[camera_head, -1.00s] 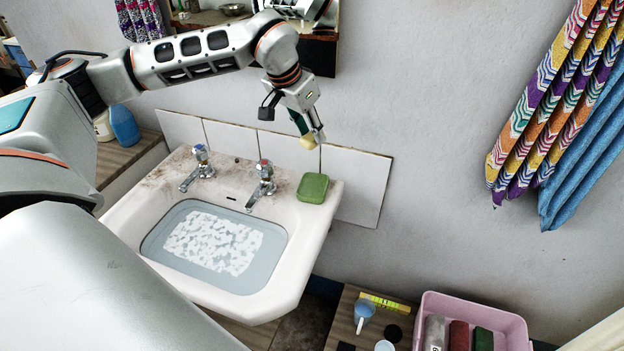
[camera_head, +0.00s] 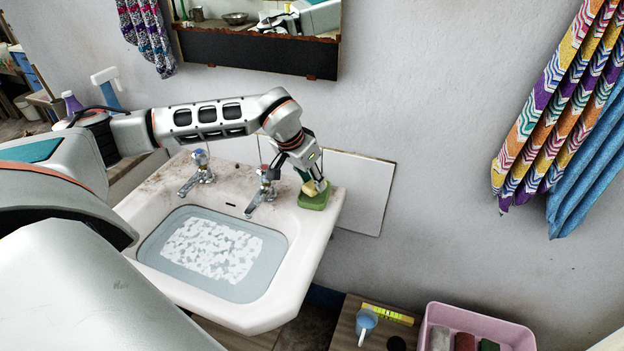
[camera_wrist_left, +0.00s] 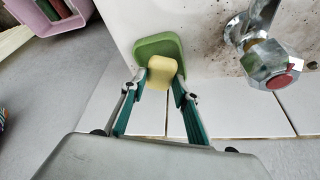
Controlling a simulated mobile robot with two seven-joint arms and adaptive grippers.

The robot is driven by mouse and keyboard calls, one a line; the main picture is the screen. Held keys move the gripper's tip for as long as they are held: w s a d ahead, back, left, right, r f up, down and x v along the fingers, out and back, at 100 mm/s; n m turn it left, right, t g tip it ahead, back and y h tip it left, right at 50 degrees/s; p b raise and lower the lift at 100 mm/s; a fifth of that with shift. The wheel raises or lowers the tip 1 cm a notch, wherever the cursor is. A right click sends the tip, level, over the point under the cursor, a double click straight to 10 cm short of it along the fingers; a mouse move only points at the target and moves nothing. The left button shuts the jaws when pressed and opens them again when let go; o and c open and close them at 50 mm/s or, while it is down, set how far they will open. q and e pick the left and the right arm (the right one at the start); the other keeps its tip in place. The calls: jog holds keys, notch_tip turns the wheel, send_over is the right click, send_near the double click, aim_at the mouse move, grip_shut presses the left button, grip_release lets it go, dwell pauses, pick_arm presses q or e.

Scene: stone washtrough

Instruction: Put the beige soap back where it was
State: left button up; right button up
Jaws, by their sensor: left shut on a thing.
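The beige soap (camera_wrist_left: 161,73) is a small pale yellow block between the fingers of my left gripper (camera_wrist_left: 160,84) in the left wrist view. In the head view the soap (camera_head: 309,187) and the left gripper (camera_head: 318,186) are over the green soap dish (camera_head: 313,201). The dish, also in the left wrist view (camera_wrist_left: 158,45), sits on the right back corner of the sink. The gripper is shut on the soap. I cannot tell whether the soap touches the dish. My right gripper is not in view.
The white sink (camera_head: 322,238) holds water with a pale patterned patch. Two taps stand at its back rim, the nearer one (camera_head: 263,190) just left of my gripper. A pink crate (camera_head: 481,321) stands low at the right.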

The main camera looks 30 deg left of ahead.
pick_arm(q)
jog(key=shift+f, duration=0.2)
jog(key=o, duration=1.2)
jog(key=shift+o, duration=0.2)
jog(key=shift+r, duration=0.4)
jog(key=p+v, duration=0.1)
jog(key=v, duration=1)
jog(key=shift+s+r, duration=0.15)
jog(key=shift+r, duration=0.25)
jog(key=shift+s+f, duration=0.1)
